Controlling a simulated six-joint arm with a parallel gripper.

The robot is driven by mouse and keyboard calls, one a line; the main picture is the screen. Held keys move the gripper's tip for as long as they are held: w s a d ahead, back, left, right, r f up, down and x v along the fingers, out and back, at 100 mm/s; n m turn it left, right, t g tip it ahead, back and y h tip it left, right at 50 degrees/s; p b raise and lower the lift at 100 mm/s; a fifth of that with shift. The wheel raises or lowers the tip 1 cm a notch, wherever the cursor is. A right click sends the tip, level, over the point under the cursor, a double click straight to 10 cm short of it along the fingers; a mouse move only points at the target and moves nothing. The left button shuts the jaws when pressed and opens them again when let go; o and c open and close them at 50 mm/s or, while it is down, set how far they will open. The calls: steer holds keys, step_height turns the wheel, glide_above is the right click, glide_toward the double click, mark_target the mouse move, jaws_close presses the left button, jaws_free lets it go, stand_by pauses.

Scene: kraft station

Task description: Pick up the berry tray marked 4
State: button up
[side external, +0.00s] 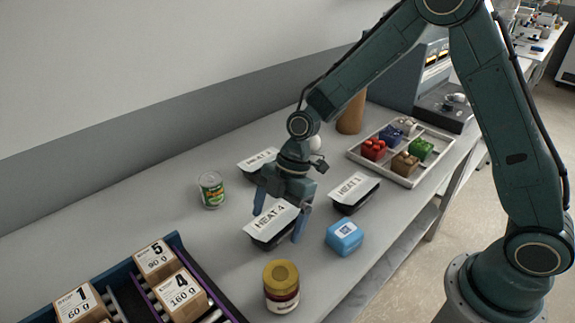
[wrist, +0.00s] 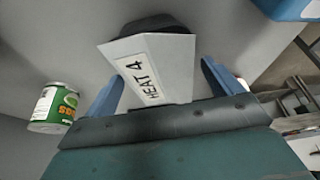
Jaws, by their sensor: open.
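A black tray with a white label reading "HEAT 4" (side external: 271,222) sits on the grey bench below my gripper; the wrist view shows its label (wrist: 152,70) too. The word on it looks like HEAT, and I see no berries. My gripper (side external: 280,214) is open, with one blue finger on each side of this tray. In the wrist view the fingertips (wrist: 162,84) flank the label with gaps on both sides. No grip on the tray shows.
"HEAT 1" tray (side external: 354,191) and another labelled tray (side external: 258,163) stand behind. A green can (side external: 211,190), a blue box (side external: 344,237) and a yellow-lidded jar (side external: 281,287) are close by. A block tray (side external: 437,172) is back right; a carton crate (side external: 226,305) is front left.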

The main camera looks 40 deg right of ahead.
mark_target(276, 220)
steer(key=shift+a+f, duration=0.25)
steer(key=shift+f, duration=0.35)
steer(key=c, duration=1.1)
steer(key=shift+c, duration=0.2)
steer(key=shift+r, duration=0.2)
step_height(276, 220, up, 20)
steer(key=shift+f, duration=0.15)
